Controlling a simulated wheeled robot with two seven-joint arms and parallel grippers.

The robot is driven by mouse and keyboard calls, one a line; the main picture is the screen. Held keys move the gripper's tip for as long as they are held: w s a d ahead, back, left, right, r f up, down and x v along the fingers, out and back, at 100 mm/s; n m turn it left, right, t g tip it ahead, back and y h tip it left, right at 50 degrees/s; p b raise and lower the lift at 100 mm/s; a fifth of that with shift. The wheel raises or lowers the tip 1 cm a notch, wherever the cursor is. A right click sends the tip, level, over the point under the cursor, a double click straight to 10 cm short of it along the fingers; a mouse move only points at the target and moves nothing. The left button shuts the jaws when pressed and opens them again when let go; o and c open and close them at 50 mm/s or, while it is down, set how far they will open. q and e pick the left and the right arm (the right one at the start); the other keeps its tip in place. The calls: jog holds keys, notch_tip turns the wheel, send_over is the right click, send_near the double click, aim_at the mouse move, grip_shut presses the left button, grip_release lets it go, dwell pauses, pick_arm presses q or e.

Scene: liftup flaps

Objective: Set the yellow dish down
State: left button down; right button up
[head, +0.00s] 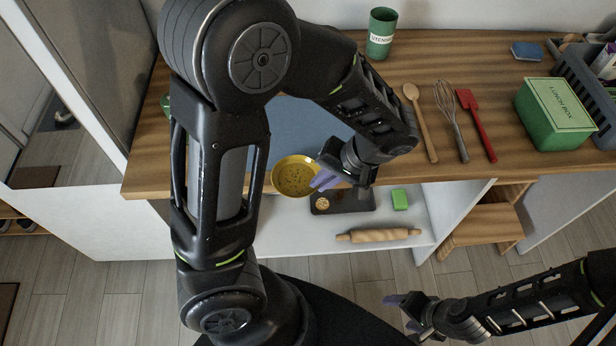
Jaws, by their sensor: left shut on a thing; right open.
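The yellow dish (296,176) is a round, shallow bowl with a speckled inside, near the front edge of the wooden counter. My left gripper (326,178) is shut on the dish's right rim with its purple fingers. The dish looks roughly level. From this view I cannot tell whether it touches the counter or hangs just in front of its edge. My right gripper (400,308) is open and empty at the lower right, over the floor and away from the counter.
A blue-grey mat (300,126) lies on the wooden counter (470,80), partly behind my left arm. A wooden spoon (421,120), whisk (451,118), red spatula (477,124) and green lunch box (555,114) lie to the right. A shelf below holds a dark tray (352,203), green sponge (400,199) and rolling pin (379,236).

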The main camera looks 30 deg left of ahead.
pick_arm(q)
notch_tip(320, 180, up, 10)
jog(key=shift+b, duration=0.35)
dwell(0.9)
jog(key=w+f+m, duration=0.1)
jog(key=w, duration=0.4)
jog(key=w+d+f+m+t, duration=0.1)
jog(key=w+f, duration=0.1)
jog(key=w, duration=0.4)
jog(key=w+d+f+m, duration=0.1)
jog(key=w+f, duration=0.1)
jog(key=w, duration=0.3)
jog(key=shift+w+d, duration=0.25)
jog(key=shift+a, duration=0.1)
jog(key=shift+s, duration=0.1)
